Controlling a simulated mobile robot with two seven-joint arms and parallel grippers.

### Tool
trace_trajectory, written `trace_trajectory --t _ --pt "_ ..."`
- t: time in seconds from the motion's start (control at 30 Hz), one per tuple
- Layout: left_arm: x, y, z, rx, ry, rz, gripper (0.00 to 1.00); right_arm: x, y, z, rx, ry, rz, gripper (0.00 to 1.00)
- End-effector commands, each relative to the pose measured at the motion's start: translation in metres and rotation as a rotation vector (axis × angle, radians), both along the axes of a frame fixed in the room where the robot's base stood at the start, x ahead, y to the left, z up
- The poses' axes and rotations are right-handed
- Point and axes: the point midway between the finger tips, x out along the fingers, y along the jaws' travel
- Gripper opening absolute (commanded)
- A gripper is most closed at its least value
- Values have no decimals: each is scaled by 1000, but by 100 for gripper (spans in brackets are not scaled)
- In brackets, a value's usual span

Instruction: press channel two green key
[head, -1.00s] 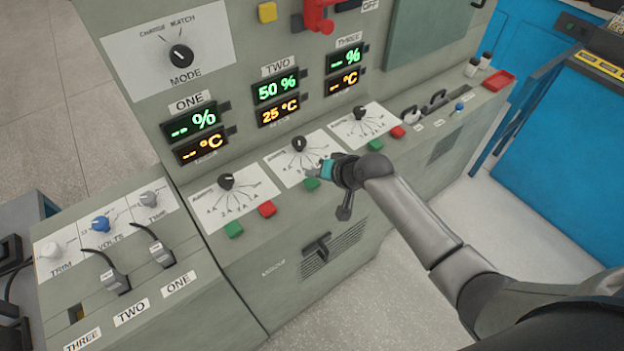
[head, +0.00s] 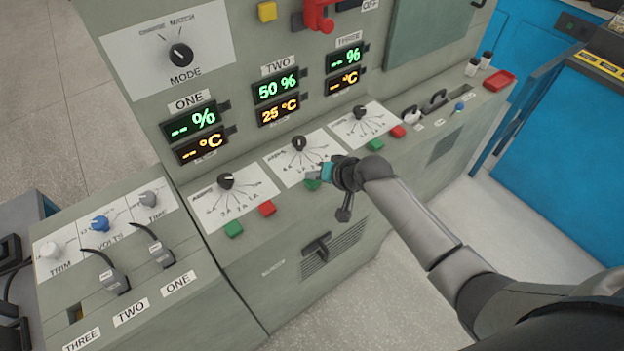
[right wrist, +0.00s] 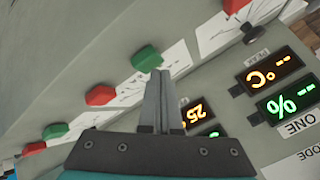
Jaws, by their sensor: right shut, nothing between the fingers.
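The channel two green key (head: 312,184) sits on the sloped ledge below the dial under the TWO displays, partly behind my right gripper (head: 318,172). In the right wrist view the same green key (right wrist: 147,58) is just beyond the tips of my right gripper (right wrist: 160,74), whose fingers are shut with nothing between them. The tips overlap the key's lower edge in that view; I cannot tell whether they touch it. The TWO displays (head: 276,98) read 50 % and 25 °C. My left gripper is not in view.
A red key (head: 267,208) and another green key (head: 234,229) lie to the left, under channel one. Channel three's green key (head: 375,145) and red key (head: 398,131) lie to the right. Channel two's red key (right wrist: 100,95) shows in the right wrist view. Channel two's dial (head: 299,143) stands close by.

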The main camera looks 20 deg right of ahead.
Motion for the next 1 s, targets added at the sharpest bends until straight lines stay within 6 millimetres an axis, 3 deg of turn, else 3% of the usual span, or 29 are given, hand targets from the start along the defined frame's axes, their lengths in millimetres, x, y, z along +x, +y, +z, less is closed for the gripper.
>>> trace_trajectory --t 1.0 --pt "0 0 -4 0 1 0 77 0 0 -8 1 0 1 0"
